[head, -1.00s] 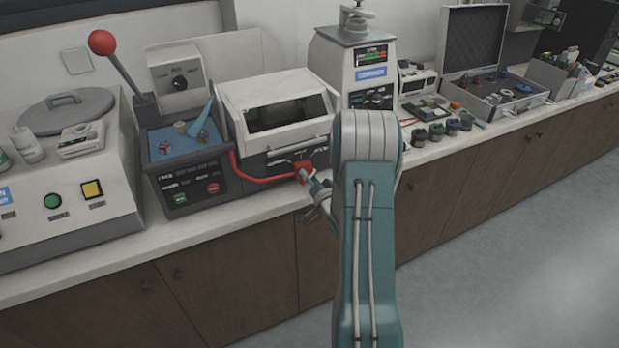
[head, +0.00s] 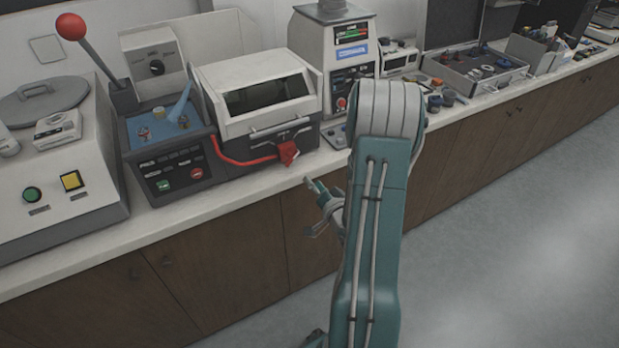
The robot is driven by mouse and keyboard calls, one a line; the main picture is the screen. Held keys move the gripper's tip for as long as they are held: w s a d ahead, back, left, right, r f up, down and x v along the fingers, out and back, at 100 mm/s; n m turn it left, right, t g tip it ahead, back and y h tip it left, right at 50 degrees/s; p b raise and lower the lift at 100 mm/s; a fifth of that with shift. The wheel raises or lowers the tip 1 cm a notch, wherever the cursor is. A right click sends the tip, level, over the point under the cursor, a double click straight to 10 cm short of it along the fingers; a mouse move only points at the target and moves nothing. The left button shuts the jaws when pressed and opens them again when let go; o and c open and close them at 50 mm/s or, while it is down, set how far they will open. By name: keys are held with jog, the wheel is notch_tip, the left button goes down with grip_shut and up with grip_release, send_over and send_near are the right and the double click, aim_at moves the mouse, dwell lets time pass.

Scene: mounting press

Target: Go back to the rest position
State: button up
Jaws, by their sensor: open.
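My gripper (head: 312,208) is open and empty, left of my arm's elbow and in front of the bench edge. It is apart from the red handle (head: 288,153) on the front of the white machine with the dark window (head: 266,96). My arm's teal link stands upright in the middle of the view and hides part of the bench behind it. The mounting press (head: 333,62) appears to be the tall white machine with a display, behind my arm.
A grinder (head: 165,140) with a blue basin and a red-knobbed lever (head: 71,27) stands left. An open case (head: 474,70) lies right on the counter. Dark wooden cabinets (head: 225,265) line the front. The grey floor (head: 520,230) is clear at right.

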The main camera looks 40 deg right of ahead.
dwell(0.4)
jog(key=w+a+r+n+g, duration=0.4)
jog(key=a+r+n+g, duration=0.2)
jog(key=a+r, duration=0.65)
jog(key=s+a+r+n+g+y, duration=0.2)
jog(key=s+a+r+n+g, duration=0.1)
jog(key=s+a, duration=0.5)
jog(key=s+a+r+n+g+y, duration=0.2)
jog(key=s+a+r, duration=0.2)
jog(key=s+a, duration=0.5)
jog(key=s, duration=0.2)
jog(key=shift+s+a+r+n+g, duration=0.25)
jog(key=shift+s+r+n+g, duration=0.05)
jog(key=shift+r+n+g, duration=0.1)
dwell(2.7)
